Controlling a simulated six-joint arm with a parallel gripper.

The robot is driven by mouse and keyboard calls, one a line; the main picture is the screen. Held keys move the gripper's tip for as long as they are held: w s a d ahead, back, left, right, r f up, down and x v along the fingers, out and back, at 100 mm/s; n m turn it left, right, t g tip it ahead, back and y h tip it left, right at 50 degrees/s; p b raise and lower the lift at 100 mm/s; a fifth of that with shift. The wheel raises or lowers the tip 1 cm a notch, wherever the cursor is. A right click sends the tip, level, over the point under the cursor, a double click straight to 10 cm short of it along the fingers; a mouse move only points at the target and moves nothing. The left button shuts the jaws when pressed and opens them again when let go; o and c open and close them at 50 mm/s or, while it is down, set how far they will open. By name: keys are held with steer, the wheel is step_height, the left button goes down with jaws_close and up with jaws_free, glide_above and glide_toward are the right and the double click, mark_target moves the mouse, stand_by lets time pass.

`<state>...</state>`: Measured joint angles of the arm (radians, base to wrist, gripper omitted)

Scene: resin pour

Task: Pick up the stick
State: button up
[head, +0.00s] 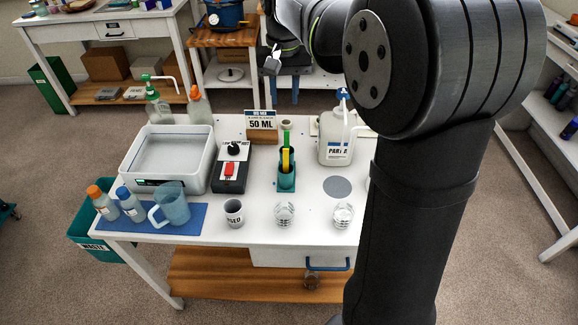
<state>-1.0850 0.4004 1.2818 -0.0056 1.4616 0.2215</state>
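A teal holder (287,183) stands upright near the middle of the white table. A green stick (286,138) and a yellow stick (286,159) rise out of it; their lower ends are hidden inside. My gripper (272,64) is at the top of the head view, above and beyond the holder and well apart from it. Only a small grey part of it shows beside my arm, so I cannot tell whether it is open or shut. Nothing is visibly held.
A 50 ML sign (261,124) stands behind the holder. A black box with a red switch (231,170) and a white tub (169,160) are left. A PART A jug (338,138) is right. Clear cups (284,214) stand in front. My arm hides the table's right side.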

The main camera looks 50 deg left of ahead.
steer(key=n, duration=0.4)
steer(key=n+t+h, duration=0.1)
steer(key=n, duration=1.2)
glide_above(286, 158)
step_height(286, 158, down, 16)
steer(key=shift+w+f, duration=0.15)
steer(key=shift+f, duration=2.6)
jaws_close()
